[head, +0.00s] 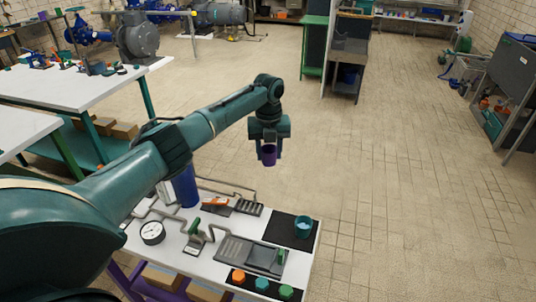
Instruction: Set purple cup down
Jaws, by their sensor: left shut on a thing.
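The purple cup (268,155) hangs upright in the air, held by my left gripper (269,150). My left gripper points down and is shut on the cup, above and beyond the back edge of the white work table (215,228). Part of the cup is hidden by the fingers. A black mat (280,229) lies at the table's right end, with a teal cup (304,227) on its right side. The left part of the mat is bare. My right gripper is out of view.
A grey tray (240,257) lies in front of the mat, with a green item at its right end. A dark strip with orange, teal and green pieces (262,284) lies at the front edge. A blue cylinder (186,186), a gauge (152,232) and pipes stand left. The floor (400,170) to the right is clear.

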